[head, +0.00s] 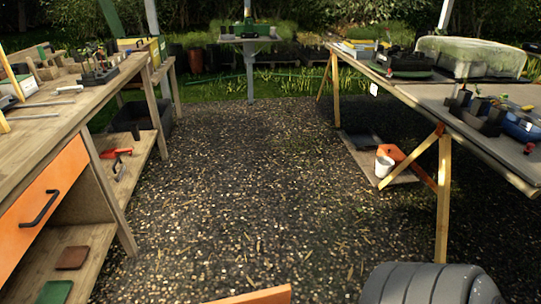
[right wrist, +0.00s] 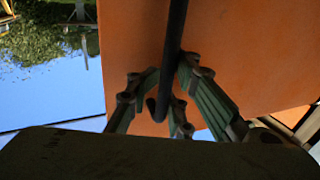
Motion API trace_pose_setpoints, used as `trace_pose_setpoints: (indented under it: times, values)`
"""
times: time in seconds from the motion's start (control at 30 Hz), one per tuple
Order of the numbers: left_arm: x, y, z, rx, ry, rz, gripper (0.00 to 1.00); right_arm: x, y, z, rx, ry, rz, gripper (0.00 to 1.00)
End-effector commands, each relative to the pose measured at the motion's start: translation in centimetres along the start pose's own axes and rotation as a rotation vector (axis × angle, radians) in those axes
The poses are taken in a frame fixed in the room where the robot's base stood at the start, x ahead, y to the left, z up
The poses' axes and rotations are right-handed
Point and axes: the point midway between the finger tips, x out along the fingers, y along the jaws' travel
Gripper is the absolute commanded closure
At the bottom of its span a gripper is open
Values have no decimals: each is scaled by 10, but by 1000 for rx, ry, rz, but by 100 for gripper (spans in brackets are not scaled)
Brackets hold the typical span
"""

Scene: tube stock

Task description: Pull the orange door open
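An orange panel (right wrist: 135,40) fills much of the right wrist view, with a black bar handle (right wrist: 174,60) in front of it. The green-sided fingers of my right gripper (right wrist: 165,98) stand on both sides of the bar near its lower end. I cannot tell whether they press on it. In the head view an orange edge (head: 252,297) shows at the bottom, probably the top of the door; its handle and my right gripper are hidden there. My left gripper is not in view.
A wooden bench (head: 28,138) at the left has an orange drawer front (head: 48,190) with a black handle. A long table (head: 470,135) with trays stands at the right, a white pot (head: 384,166) below it. The gravel floor (head: 235,180) between is clear.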

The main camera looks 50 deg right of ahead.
Motion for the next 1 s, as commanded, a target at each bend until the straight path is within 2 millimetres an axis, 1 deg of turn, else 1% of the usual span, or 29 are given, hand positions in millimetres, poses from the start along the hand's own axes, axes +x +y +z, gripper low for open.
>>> trace_pose_setpoints:
  times: [0.03,0.1,0.13,0.4,0.53,0.67,0.8,1.0]
  values:
    - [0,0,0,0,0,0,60,0,0,0,0,0,-1,78]
    - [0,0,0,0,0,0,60,0,-1,0,1,0,-1,72]
    - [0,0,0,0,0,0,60,0,-1,0,1,0,-2,71]
    - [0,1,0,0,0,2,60,0,-2,0,3,-1,-3,71]
    - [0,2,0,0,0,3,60,-8,-2,1,3,-4,-3,71]
    - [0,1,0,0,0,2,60,-30,-2,2,3,-6,-3,71]
    - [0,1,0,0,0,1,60,-61,-2,2,3,-7,-3,71]
    - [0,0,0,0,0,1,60,-99,-1,1,2,-5,-2,71]
